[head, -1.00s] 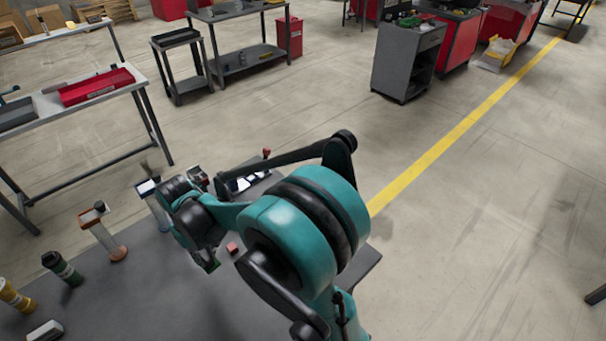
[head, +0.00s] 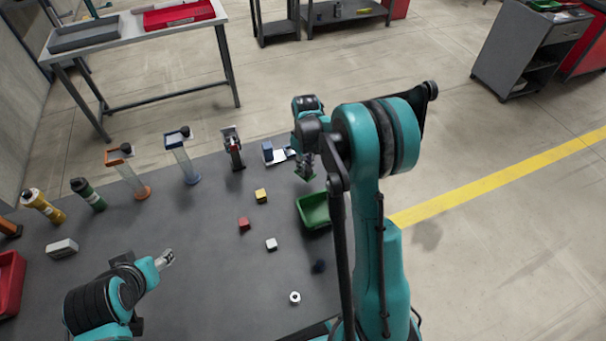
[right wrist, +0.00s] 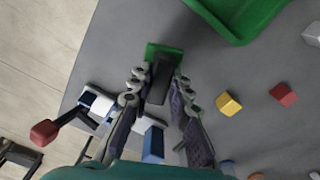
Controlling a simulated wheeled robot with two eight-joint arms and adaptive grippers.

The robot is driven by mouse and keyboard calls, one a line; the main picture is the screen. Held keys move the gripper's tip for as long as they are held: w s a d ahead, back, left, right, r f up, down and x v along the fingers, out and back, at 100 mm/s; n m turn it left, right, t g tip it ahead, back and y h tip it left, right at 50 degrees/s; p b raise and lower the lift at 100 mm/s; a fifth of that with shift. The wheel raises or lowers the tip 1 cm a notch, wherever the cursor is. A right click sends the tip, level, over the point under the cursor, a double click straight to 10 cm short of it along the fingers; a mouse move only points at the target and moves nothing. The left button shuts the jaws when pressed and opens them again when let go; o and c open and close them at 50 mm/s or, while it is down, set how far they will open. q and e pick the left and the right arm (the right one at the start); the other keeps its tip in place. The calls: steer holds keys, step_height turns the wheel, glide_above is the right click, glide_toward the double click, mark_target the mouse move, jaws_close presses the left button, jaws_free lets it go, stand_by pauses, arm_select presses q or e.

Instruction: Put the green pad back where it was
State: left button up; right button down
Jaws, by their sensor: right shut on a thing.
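My right gripper (head: 305,165) is shut on the green pad (head: 309,178), above the far right part of the grey table. In the right wrist view the gripper (right wrist: 157,88) grips a dark block (right wrist: 160,75) on the green pad (right wrist: 165,50), and the pad sticks out past the fingertips. A white fixture with a blue block (head: 268,148) lies close by, to the left of the gripper in the head view. My left gripper (head: 166,260) is low over the left part of the table, apart from any object; its finger gap is too small to judge.
A green bin (head: 313,224) stands near the right gripper. Yellow (head: 261,195), red (head: 244,223) and white (head: 271,244) cubes lie mid-table. Upright stands and a green-banded cylinder (head: 88,194) line the far left edge. A white ring (head: 295,297) lies in front.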

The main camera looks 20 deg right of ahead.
steer(key=shift+w+d+f, duration=0.1)
steer(key=shift+w+f, duration=0.25)
steer(key=shift+w, duration=0.2)
steer(key=shift+w+f, duration=0.3)
steer(key=shift+w, duration=0.2)
steer(key=shift+w+f, duration=0.1)
steer(key=shift+f, duration=0.05)
steer(key=shift+f+b, duration=0.9)
steer(key=shift+f, duration=1)
steer(key=shift+f, duration=0.15)
steer(key=c, duration=1.4)
jaws_free()
